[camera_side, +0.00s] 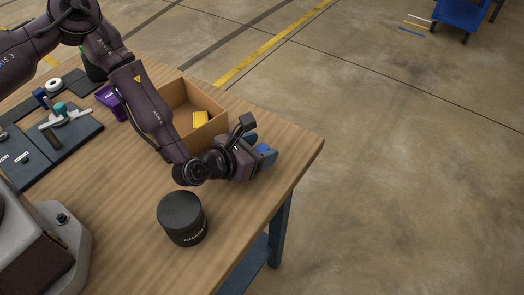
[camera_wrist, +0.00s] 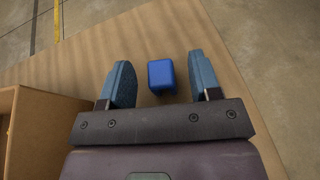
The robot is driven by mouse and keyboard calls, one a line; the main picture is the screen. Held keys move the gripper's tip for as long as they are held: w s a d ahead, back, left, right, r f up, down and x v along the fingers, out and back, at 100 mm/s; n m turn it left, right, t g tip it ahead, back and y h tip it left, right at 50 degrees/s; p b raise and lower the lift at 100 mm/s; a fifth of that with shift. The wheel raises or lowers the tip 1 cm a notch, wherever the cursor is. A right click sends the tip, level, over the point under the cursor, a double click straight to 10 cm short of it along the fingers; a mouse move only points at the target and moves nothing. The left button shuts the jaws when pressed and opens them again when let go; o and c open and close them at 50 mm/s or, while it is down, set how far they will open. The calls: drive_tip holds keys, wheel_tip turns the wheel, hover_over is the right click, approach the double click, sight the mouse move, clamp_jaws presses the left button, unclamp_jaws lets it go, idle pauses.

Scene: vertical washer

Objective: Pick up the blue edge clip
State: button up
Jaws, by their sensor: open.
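The blue edge clip (camera_wrist: 161,75) is a small bright blue block on the wooden table. In the wrist view it shows between the two blue finger pads of my gripper (camera_wrist: 160,66), with a gap on each side, nearer the right finger. My gripper is open and empty. In the side view my gripper (camera_side: 267,154) is low over the table near its right edge. I cannot pick out the clip there for sure among the blue fingers. The height of the fingers above the clip is hard to tell.
An open cardboard box (camera_side: 188,106) with a yellow item (camera_side: 200,118) inside stands just behind and left of my gripper. A black round container (camera_side: 182,218) stands in front. A dark tray (camera_side: 52,130) with parts lies far left. The table's right edge is close.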

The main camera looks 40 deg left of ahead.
sight(264, 146)
drive_tip(key=shift+x, duration=1.7)
drive_tip(key=c, duration=1)
drive_tip(key=shift+r, duration=0.1)
